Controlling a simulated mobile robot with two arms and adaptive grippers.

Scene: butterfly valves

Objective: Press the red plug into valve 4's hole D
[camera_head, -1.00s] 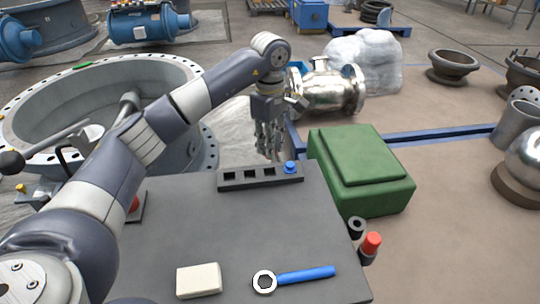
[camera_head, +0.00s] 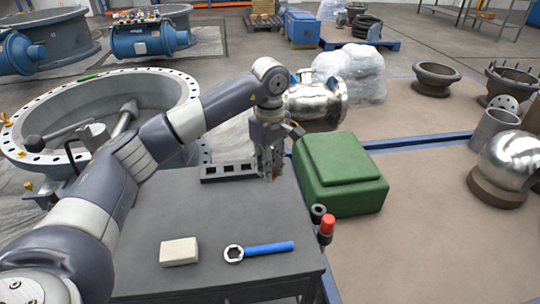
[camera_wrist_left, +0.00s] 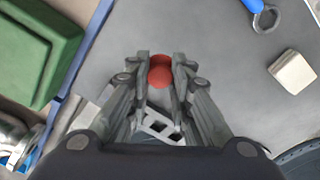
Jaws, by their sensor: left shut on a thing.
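My left gripper (camera_head: 268,172) is shut on a red plug (camera_head: 275,176), above the right end of a dark rack (camera_head: 225,172) with square holes. In the left wrist view the red plug (camera_wrist_left: 160,72) sits between the fingertips (camera_wrist_left: 160,62), over the grey table top; the rack (camera_wrist_left: 161,128) shows behind the fingers. A large grey ring-shaped valve body (camera_head: 95,92) with a drilled flange and a handle stands at the left. I can read no valve number or hole letter. My right gripper is not in view.
The dark table (camera_head: 205,215) holds a white block (camera_head: 179,251) and a blue ring wrench (camera_head: 260,249). A red-topped cylinder (camera_head: 326,227) stands at its right edge. A green case (camera_head: 342,175) is right of the gripper. The table's middle is clear.

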